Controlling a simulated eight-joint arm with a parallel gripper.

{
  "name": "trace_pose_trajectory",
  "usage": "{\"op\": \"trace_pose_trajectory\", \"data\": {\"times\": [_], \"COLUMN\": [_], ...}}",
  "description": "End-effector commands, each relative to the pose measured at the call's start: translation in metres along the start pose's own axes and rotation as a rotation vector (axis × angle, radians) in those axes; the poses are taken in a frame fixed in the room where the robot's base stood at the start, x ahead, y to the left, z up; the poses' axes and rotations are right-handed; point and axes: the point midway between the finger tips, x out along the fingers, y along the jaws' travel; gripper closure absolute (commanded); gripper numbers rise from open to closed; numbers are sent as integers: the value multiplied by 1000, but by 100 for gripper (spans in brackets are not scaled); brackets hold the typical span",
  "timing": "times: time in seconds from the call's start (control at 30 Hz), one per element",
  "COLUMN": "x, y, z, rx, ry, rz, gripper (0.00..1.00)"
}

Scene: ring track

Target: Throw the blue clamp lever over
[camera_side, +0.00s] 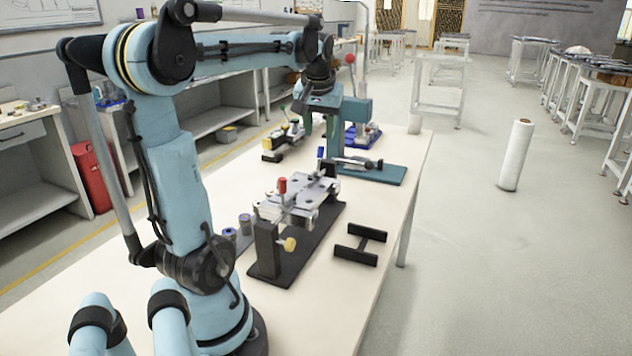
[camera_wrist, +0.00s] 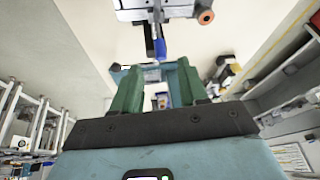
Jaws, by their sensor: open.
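The blue clamp lever (camera_side: 320,153) stands up at the far end of the metal clamp fixture (camera_side: 312,192) on the bench. In the wrist view the blue lever (camera_wrist: 160,48) shows just beyond the fingertips, near the middle, with the fixture (camera_wrist: 150,10) at the top edge. My gripper (camera_side: 320,126) is above the fixture's far end, over the blue lever and apart from it. In the wrist view its two green fingers (camera_wrist: 156,72) are spread, with nothing held between them. A red-handled lever (camera_side: 282,186) stands at the fixture's near end.
A teal-based press (camera_side: 380,174) stands close behind the fixture. Other devices (camera_side: 285,138) sit further back. Bare bench (camera_side: 315,300) lies in front.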

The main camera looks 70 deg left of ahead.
Motion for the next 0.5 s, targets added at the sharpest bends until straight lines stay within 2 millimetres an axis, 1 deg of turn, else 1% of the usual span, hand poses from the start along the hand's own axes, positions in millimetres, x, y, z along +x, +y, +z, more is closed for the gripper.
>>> {"op": "trace_pose_trajectory", "data": {"times": [0.03, 0.1, 0.3, 0.5], "x": [9, 21, 50, 66], "y": [0, 0, 0, 0], "z": [0, 0, 0, 0], "rx": [-1, -2, 0, 0], "ry": [0, 0, 1, 1], "rz": [0, 0, 0, 1], "gripper": [57, 57, 57, 57]}}
